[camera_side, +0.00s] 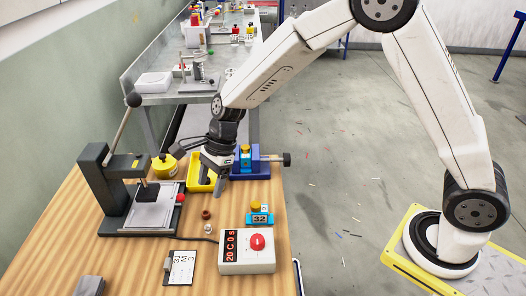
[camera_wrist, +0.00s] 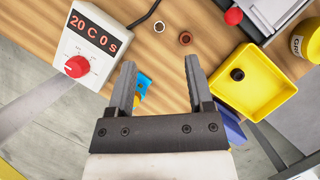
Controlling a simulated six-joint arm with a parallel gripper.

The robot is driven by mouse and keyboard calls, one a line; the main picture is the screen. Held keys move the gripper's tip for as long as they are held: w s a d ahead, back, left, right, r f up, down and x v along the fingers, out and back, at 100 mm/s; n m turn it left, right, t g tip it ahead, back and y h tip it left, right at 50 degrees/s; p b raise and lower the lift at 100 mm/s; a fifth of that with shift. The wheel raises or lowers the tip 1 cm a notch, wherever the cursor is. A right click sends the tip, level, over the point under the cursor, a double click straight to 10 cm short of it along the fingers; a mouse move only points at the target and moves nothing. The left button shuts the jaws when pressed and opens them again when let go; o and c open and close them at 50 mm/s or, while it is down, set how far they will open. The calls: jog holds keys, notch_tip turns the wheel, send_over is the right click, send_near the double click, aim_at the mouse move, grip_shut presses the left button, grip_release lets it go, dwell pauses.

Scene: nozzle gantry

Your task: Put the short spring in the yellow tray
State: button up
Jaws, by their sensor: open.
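My gripper (camera_side: 217,182) is open and empty, above the table beside the yellow tray; its two fingers also show apart in the wrist view (camera_wrist: 160,82). The yellow tray (camera_wrist: 262,108) lies right of the fingers in the wrist view, and my gripper partly covers it in the side view (camera_side: 194,184). A small dark brown round piece (camera_wrist: 237,74) is inside the tray. A small pale ring (camera_wrist: 159,27) and a reddish-brown ring (camera_wrist: 185,38) lie on the bare wood outside it. The pale ring may be the short spring; its coils are too small to tell.
A press (camera_side: 103,185) stands left, with a yellow pot (camera_side: 163,167) behind it. A blue vise (camera_side: 250,168) stands right of the tray. A blue counter (camera_side: 259,219), a control box (camera_side: 246,256) and a clipboard (camera_side: 181,267) are nearer the front.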

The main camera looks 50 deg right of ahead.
send_near(208, 225)
jog(key=a+f, duration=0.1)
jog(key=shift+x, duration=1.4)
jog(key=shift+f, duration=0.2)
jog(key=shift+x, duration=2.45)
jog(key=shift+d, duration=0.1)
grip_shut()
